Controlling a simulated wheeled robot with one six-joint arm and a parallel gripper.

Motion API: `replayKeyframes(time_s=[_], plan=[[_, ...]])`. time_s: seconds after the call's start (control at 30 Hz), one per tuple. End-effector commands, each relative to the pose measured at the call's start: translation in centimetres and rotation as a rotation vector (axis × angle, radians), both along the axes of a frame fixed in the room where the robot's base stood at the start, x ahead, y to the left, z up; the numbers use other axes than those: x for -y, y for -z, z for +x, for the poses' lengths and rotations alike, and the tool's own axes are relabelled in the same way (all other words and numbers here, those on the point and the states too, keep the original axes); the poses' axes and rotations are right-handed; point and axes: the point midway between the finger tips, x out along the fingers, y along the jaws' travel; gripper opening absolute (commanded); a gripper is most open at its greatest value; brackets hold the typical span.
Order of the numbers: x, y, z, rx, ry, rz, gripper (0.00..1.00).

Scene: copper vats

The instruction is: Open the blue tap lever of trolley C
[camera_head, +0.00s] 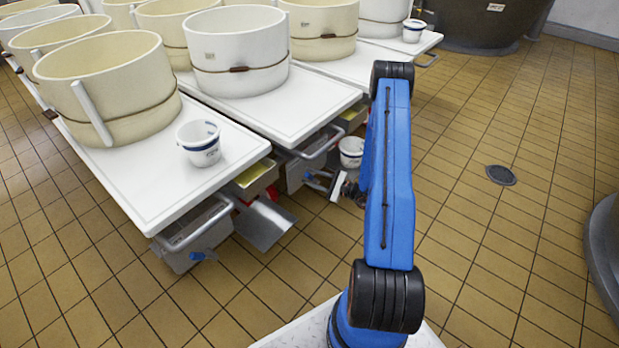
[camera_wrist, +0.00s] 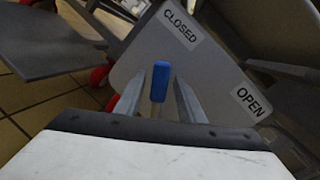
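A blue tap lever (camera_wrist: 160,82) stands upright in the middle of the wrist view, in front of a grey plate (camera_wrist: 165,45) marked CLOSED (camera_wrist: 182,29) and OPEN (camera_wrist: 250,102). The lever lies nearer the picture's middle than either label. My gripper (camera_wrist: 160,90) has one grey finger on each side of the lever, with a gap on both sides. In the head view, my gripper (camera_head: 341,187) is low beside the middle trolley, partly hidden by my blue arm. The trolley's letter is not readable.
White trolley tops (camera_head: 270,105) carry large cream and white vats. A white bucket (camera_head: 351,152) sits low near my arm, and a small bucket (camera_head: 199,143) stands on the nearest trolley. A grey metal flap (camera_head: 265,222) juts out there. Tiled floor on the right is clear around a drain (camera_head: 501,175).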

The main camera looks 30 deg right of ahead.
Motion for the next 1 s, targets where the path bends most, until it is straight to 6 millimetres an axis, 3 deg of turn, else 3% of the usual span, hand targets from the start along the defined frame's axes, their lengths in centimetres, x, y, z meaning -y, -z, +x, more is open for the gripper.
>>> replayKeyframes(time_s=[0.4, 0.43, 0.57, 0.6, 1.0], plan=[[-0.47, -0.01, 0.65, 0.0, 0.0, 0.0, 0.36], [-0.47, -0.01, 0.65, 0.0, 0.0, 0.0, 0.33], [-0.47, 0.0, 0.64, 0.0, 0.0, 0.0, 0.02], [-0.47, 0.0, 0.64, 0.0, 0.0, 0.0, 0.0], [-0.03, -0.27, 0.79, -0.022, 0.0, 0.059, 0.0]])
